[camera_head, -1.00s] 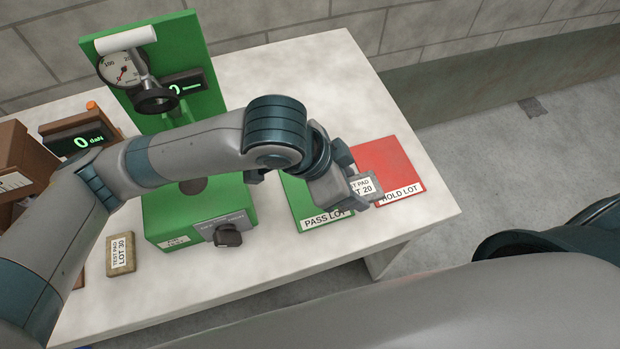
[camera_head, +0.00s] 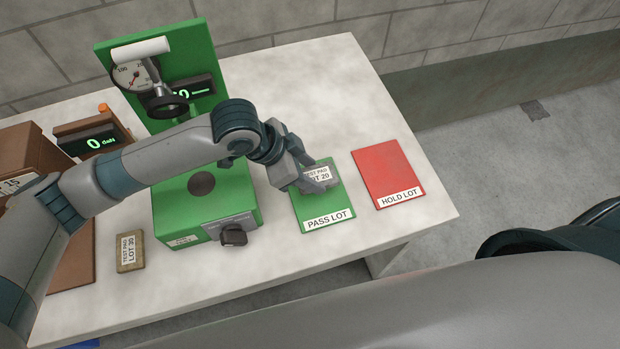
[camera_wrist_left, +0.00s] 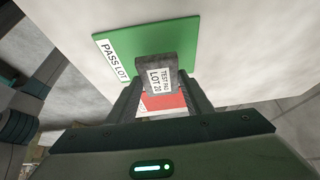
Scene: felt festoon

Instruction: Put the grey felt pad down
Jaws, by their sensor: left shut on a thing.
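The grey felt pad (camera_head: 318,174) carries a white label reading TEST PAD LOT 20. My left gripper (camera_head: 318,184) is shut on it, over the green PASS LOT mat (camera_head: 322,207). In the left wrist view the pad (camera_wrist_left: 157,76) sits between the two fingertips, in front of the green mat (camera_wrist_left: 184,38). I cannot tell whether the pad touches the mat. The red HOLD LOT mat (camera_head: 386,172) lies to the right and is bare. My right gripper is not in view.
A green test press (camera_head: 200,200) with a dial gauge (camera_head: 137,77) stands left of the mats. A tan LOT 30 pad (camera_head: 130,251) lies at its front left. A brown box and a display reading 0 daN (camera_head: 100,143) stand further left.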

